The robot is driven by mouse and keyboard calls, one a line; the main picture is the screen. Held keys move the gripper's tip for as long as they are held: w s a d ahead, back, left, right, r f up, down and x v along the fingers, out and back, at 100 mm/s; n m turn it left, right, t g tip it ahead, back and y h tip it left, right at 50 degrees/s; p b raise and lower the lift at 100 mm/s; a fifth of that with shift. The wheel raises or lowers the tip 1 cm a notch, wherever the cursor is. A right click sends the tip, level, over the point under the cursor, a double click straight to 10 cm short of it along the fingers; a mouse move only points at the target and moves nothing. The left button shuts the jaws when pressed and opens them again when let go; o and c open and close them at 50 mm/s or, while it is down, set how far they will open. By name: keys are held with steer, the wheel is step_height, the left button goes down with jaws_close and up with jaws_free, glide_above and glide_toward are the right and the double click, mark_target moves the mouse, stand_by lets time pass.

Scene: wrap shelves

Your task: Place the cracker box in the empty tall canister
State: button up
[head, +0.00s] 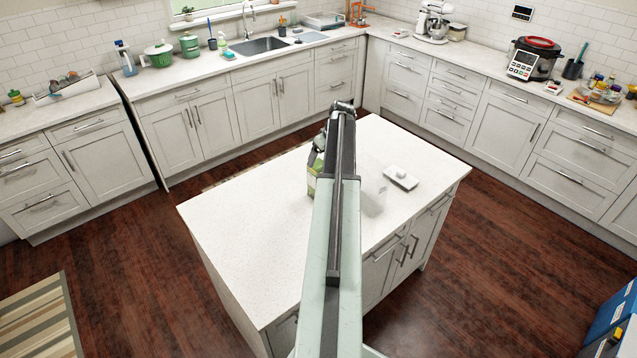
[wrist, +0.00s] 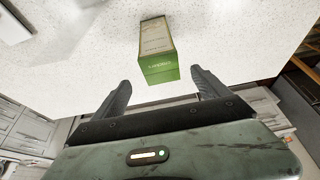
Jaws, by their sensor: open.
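My gripper is open and empty. In the head view only a green and white strip of the box (head: 312,183) shows left of my arm, which hides the rest. A pale, see-through container (head: 374,194), perhaps the tall canister, stands just right of my arm. Its shape and inside are hard to make out.
The left part of the island top (head: 240,225) is clear. Counters with a sink (head: 260,45) and a pressure cooker (head: 531,60) line the walls. Dark wood floor surrounds the island.

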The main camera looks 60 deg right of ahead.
mark_target(318, 165)
steer(key=shift+w+f, duration=0.25)
steer(key=shift+f, duration=0.35)
steer(key=b+x, duration=0.5)
steer(key=shift+s+f, duration=0.1)
steer(key=shift+f, duration=0.15)
steer(key=shift+r, duration=0.25)
jaws_close()
